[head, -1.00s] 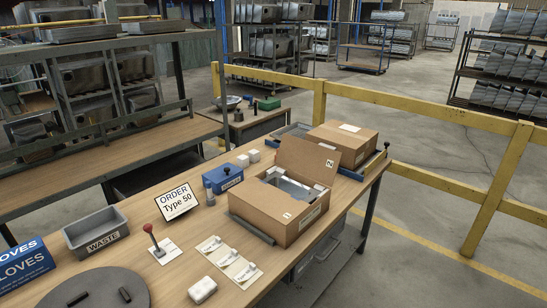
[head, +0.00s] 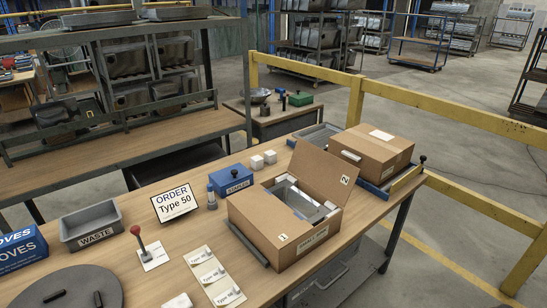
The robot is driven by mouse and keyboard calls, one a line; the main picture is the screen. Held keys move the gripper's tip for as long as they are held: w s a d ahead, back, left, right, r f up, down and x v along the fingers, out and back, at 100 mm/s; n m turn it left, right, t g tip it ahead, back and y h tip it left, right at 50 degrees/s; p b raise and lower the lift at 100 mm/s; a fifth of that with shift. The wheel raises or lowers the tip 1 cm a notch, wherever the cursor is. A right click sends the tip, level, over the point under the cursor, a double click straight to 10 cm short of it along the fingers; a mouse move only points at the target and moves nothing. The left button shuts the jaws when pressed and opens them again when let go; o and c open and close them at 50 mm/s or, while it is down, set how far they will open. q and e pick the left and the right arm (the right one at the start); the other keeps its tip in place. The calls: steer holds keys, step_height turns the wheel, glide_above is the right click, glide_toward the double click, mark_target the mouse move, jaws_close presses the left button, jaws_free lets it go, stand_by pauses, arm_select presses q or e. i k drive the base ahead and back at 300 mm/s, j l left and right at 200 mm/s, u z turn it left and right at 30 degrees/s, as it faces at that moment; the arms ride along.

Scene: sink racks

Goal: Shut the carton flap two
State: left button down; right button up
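The open carton (head: 246,226) is a brown cardboard box on the wooden bench, right of the middle in the head view. Flap two (head: 322,171), marked with a 2, stands up and tilts back from the carton's far right side. A panel marked 1 (head: 283,237) is at the near left side; I cannot tell whether it is a flap folded down. A grey metal sink (head: 291,197) shows inside through the open top. The front face carries a white label (head: 313,237). Neither of my grippers is in view.
A closed carton (head: 366,154) stands behind flap two on a blue-framed roller track. A dark bar (head: 247,244) lies along the carton's left side. A blue box (head: 231,179), order sign (head: 174,203), red-knobbed lever (head: 139,243) and waste bin (head: 91,225) stand to the left. A yellow rail (head: 450,190) runs behind.

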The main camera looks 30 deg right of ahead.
mark_target(335, 177)
steer(key=l+u, duration=0.15)
steer(key=l, duration=0.35)
steer(key=l+u, duration=0.15)
steer(key=l, duration=0.35)
steer(key=k+l+u, duration=0.15)
steer(key=l, duration=0.3)
steer(key=l+u, duration=0.15)
steer(key=l, duration=0.35)
steer(key=k+l+u, duration=0.15)
steer(key=l, duration=0.35)
